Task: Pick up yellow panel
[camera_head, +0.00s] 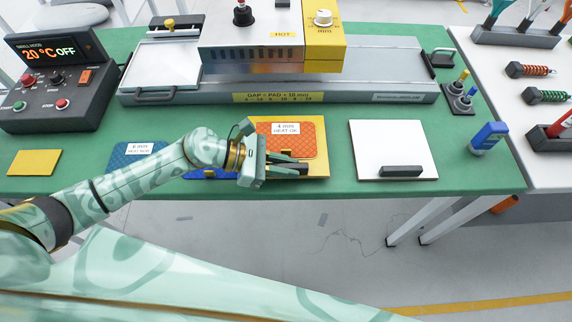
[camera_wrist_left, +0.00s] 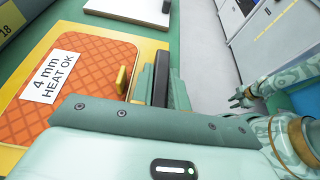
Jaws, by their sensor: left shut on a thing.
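The yellow panel (camera_head: 324,160) lies on the green bench with an orange quilted pad (camera_head: 292,135) on it, labelled "4 mm HEAT OK". The panel's yellow border (camera_wrist_left: 110,38) also shows in the left wrist view. My left gripper (camera_head: 288,168) is at the panel's front edge. It is shut on the panel's dark handle (camera_wrist_left: 160,78), which shows between the fingers in the left wrist view. The gripper hides part of the front edge, and I cannot tell whether the panel is lifted. My right gripper (camera_wrist_left: 241,98) is small in the left wrist view, apart from the bench, its fingers spread and empty.
A white panel (camera_head: 392,145) with a dark handle lies to the right, beside a blue bottle (camera_head: 488,138). A blue pad (camera_head: 135,157) and a small yellow plate (camera_head: 34,163) lie left. The press (camera_head: 275,85) stands behind, the control box (camera_head: 55,85) at far left.

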